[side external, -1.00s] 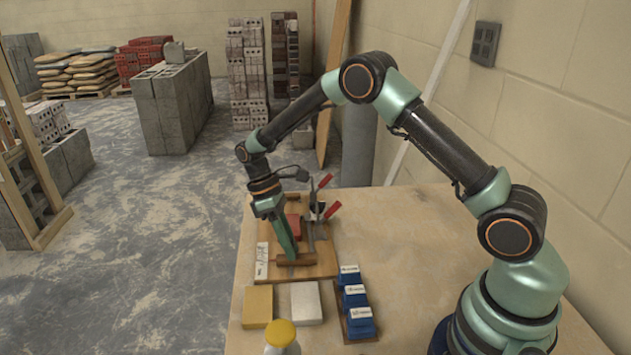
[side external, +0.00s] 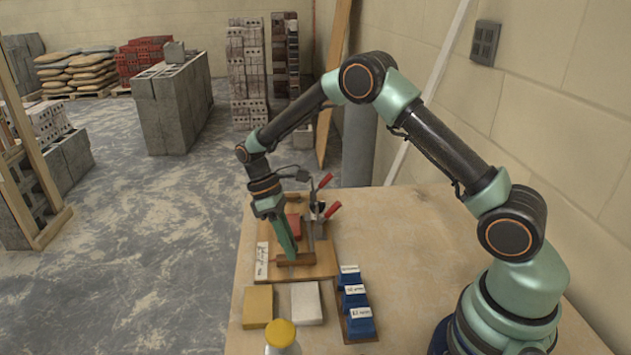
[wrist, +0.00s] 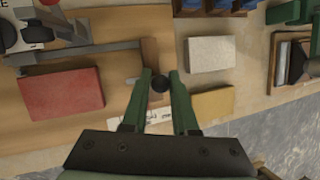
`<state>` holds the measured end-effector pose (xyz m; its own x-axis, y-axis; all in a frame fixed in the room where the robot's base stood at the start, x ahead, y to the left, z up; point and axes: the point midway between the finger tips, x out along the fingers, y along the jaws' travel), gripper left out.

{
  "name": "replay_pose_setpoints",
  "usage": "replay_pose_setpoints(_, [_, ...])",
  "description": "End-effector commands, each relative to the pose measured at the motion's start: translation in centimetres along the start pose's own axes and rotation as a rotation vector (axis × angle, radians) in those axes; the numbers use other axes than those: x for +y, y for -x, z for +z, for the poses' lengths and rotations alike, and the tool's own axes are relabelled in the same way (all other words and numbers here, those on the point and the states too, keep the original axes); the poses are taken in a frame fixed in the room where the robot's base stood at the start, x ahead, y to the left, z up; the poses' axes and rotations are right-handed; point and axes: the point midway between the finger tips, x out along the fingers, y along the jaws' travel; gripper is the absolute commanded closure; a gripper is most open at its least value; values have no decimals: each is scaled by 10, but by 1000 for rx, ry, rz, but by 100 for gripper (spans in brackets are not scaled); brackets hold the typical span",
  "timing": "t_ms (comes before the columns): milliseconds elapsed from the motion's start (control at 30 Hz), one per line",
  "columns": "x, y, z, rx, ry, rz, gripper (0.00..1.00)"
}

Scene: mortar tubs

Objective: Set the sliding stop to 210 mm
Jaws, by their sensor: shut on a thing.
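The sliding stop (side external: 305,260) is a brown wooden bar lying across the near end of a wooden board; it also shows in the wrist view (wrist: 149,55). In the side view my gripper (side external: 292,257) comes down onto the bar from above. A white scale strip (side external: 262,261) with dark marks lies along the board's left edge. My fingers partly cover it in the wrist view (wrist: 160,115), and its numbers are too small to read.
A red brick (wrist: 60,93) lies on the board beside a metal rail (wrist: 85,55). Red-handled clamps (side external: 324,196) stand behind. A yellow block (side external: 258,308), a white block (side external: 306,304), blue boxes (side external: 353,298) and a yellow-capped bottle (side external: 281,335) sit nearer.

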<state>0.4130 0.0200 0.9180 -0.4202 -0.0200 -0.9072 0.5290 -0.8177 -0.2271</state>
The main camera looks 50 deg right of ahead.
Motion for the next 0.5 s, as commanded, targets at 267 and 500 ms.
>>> replay_pose_setpoints(267, [5, 3, -2, 6, 2, 0, 100])
replay_pose_setpoints(500, [24, 9, -4, 18, 3, -9, 100])
